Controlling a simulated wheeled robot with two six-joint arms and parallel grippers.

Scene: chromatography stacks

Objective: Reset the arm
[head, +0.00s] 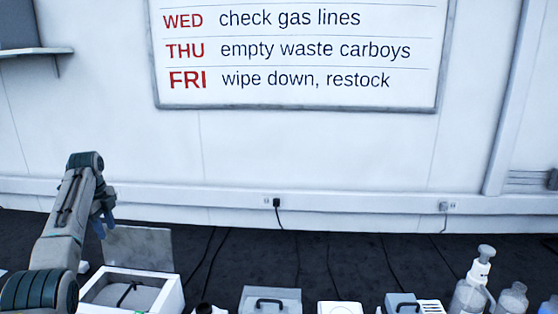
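My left arm comes in from the left and bends over at the top. My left gripper (104,224) hangs from it with blue fingertips pointing down, in front of the wall and near a grey upright panel. The fingers are small here, and I cannot tell whether they are open or shut. I see nothing clearly held in them. My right arm and gripper are not in the picture.
Below the gripper stands an open white box (172,293) with a grey raised lid (140,248). Grey-white units with handles (270,300) and clear bottles, one a pump bottle (470,290), line the front. A whiteboard (300,97) hangs on the wall.

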